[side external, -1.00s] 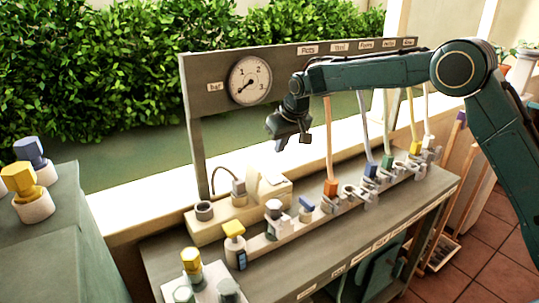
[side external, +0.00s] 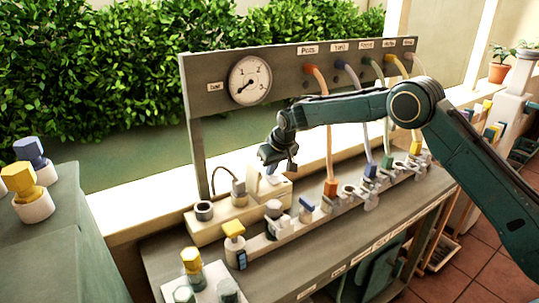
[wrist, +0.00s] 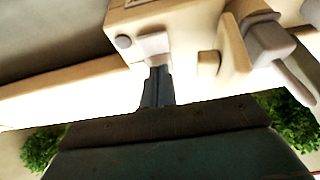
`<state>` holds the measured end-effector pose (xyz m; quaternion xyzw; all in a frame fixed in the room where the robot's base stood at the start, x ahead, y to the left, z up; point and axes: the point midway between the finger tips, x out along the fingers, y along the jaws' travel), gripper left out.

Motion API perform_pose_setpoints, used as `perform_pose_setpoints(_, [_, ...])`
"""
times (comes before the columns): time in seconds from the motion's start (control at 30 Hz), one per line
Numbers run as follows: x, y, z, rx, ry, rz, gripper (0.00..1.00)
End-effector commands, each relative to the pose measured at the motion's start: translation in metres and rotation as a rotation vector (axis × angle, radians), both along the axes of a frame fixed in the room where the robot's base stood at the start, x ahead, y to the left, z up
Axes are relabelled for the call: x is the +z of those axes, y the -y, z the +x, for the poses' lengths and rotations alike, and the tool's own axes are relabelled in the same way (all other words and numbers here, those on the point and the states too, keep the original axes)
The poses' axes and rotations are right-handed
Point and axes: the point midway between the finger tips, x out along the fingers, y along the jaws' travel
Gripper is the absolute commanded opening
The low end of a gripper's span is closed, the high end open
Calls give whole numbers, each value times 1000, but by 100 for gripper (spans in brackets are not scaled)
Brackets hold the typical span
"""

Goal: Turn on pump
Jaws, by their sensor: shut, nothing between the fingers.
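The pump looks to be the cream box (side external: 280,190) on a cream base at the back of the bench. My gripper (side external: 268,168) is just above it, pointing down. In the wrist view the cream box (wrist: 190,35) fills the upper middle, with a pale grey switch-like plate (wrist: 152,44) on its face. My gripper (wrist: 157,72) is shut and empty, its fingertips at the edge of that plate. I cannot tell whether they touch it. The round gauge (side external: 249,80) has its needle pointing lower left.
A grey plug with a dark cable (side external: 239,191) stands left of the box, beside a grey cup-like socket (side external: 204,210). A manifold (side external: 290,228) with several valves and coloured hoses runs along the bench. The upright panel (side external: 215,100) rises behind.

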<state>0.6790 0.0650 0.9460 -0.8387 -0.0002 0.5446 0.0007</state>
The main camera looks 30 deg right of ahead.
Motion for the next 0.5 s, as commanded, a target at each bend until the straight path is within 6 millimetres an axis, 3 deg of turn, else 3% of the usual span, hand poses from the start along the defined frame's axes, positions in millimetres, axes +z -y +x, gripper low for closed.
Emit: perform_pose_setpoints(0.5, [-5,0,5,1,0,-1,0])
